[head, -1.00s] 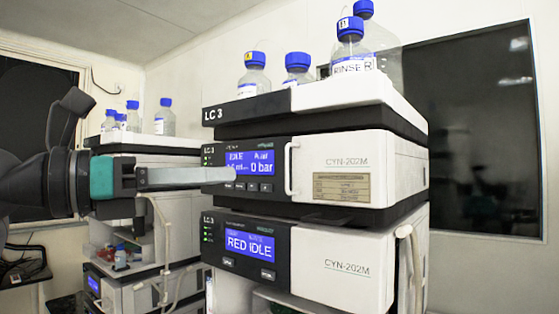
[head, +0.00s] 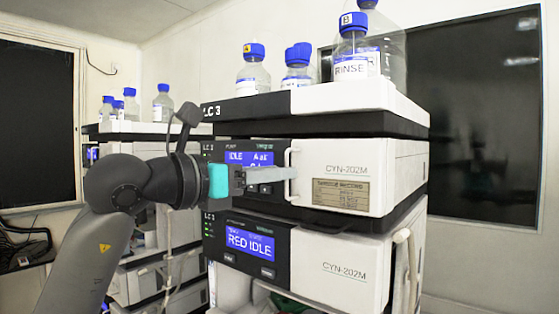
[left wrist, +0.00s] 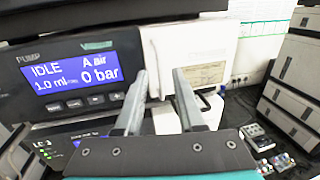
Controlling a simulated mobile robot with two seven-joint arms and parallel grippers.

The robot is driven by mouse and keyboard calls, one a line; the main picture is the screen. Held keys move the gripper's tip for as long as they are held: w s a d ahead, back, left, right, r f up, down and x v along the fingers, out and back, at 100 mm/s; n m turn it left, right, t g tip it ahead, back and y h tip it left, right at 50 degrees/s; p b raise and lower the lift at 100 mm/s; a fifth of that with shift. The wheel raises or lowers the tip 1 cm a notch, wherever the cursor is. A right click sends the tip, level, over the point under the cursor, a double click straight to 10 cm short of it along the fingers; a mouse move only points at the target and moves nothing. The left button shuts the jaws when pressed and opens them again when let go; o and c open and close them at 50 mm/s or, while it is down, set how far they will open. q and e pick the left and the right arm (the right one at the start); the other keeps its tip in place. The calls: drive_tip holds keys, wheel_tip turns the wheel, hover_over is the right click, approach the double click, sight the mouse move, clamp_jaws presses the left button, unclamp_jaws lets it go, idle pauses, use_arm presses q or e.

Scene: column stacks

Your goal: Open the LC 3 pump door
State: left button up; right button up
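The LC 3 pump module (head: 235,178) is the upper unit of the near stack, with a blue screen reading IDLE. Its white door (head: 375,175), marked CYN-202M, is shut. A white upright bar handle (head: 288,155) is at the door's left edge. My left gripper (head: 289,173) comes in from the left, its fingertips overlapping the handle's middle. In the left wrist view the fingers (left wrist: 159,78) are open, with the door front beyond them. The handle (left wrist: 153,68) shows between the tips, nearer the left finger; contact cannot be told. My right gripper is not in view.
A lower module (head: 330,265) reading RED IDLE sits under the pump. A tray (head: 345,97) with several blue-capped bottles tops the stack. Another stack (head: 150,128) stands behind at left. A dark wall panel (head: 480,130) is at right. Tubing hangs beside the lower module.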

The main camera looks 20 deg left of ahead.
use_arm(q)
drive_tip(key=shift+x, duration=0.75)
drive_tip(key=shift+c, duration=0.3)
clamp_jaws()
idle(0.6)
